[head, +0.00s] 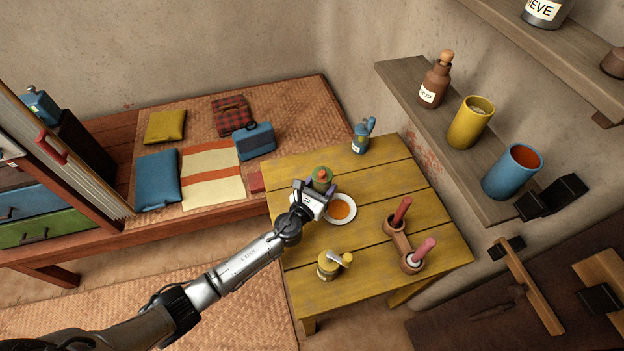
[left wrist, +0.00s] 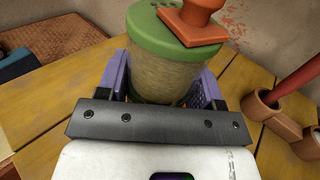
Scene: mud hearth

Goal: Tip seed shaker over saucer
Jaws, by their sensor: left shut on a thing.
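The seed shaker (head: 322,178) is a jar with a green lid and an orange-red knob. It is over the yellow table, just behind and left of the saucer, and looks roughly upright. My left gripper (head: 318,189) is shut around its body. In the left wrist view the shaker (left wrist: 160,65) sits between the purple fingers, its lower part hidden by the gripper. I cannot tell whether its base touches the table. The saucer (head: 326,218) is white, with an orange-brown round middle, and lies right beside the gripper. My right gripper is not in view.
A wall shelf (head: 405,83) with cups overhangs the right side.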

